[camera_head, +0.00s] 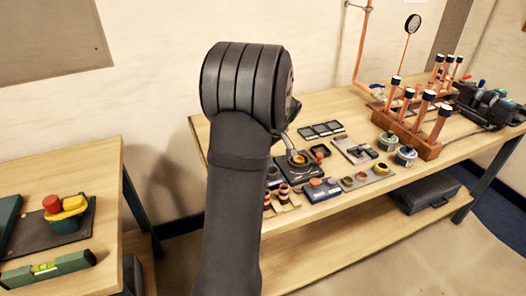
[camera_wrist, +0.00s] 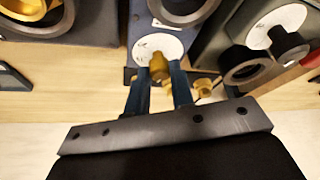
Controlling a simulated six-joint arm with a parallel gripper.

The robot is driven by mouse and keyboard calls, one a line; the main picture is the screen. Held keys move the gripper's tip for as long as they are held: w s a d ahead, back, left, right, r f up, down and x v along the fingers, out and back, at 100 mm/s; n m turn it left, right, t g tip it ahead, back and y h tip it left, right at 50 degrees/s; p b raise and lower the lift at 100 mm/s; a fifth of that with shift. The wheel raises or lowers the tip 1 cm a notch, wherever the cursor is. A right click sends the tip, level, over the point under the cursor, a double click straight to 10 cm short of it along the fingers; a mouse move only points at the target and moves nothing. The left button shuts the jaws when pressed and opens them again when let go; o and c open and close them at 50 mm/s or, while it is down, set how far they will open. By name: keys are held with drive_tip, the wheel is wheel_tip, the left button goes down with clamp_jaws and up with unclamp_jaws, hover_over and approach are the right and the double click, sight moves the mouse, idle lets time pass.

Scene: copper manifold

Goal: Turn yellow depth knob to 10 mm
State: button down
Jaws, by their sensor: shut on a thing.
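The yellow depth knob (camera_wrist: 158,66) shows in the middle of the wrist view, in front of a round white dial (camera_wrist: 150,46) with small dark marks. The marks are too small to read. My gripper (camera_wrist: 163,76) has its two blue fingers on either side of the knob and is shut on it. A smaller brass-yellow knob (camera_wrist: 204,87) lies just right of the right finger. In the head view my arm hides the gripper and the knob.
In the wrist view, a second white dial (camera_wrist: 276,26) with a black knob stands to the right. In the head view the bench (camera_head: 455,150) carries several small fittings, and copper pipes in a wooden block (camera_head: 405,132). A lower table (camera_head: 90,165) stands left.

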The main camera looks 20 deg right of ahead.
drive_tip(key=shift+n, duration=0.5)
drive_tip(key=c, duration=1.3)
unclamp_jaws()
drive_tip(key=shift+o, duration=0.2)
drive_tip(key=v, duration=1.7)
drive_tip(key=shift+d+r, duration=0.25)
drive_tip(key=shift+d, duration=0.1)
drive_tip(key=shift+w+f, duration=0.15)
drive_tip(key=shift+w, duration=0.05)
drive_tip(key=x, duration=1.7)
drive_tip(key=shift+s+a+f, duration=0.1)
drive_tip(key=shift+s+a, duration=0.1)
drive_tip(key=shift+a, duration=0.1)
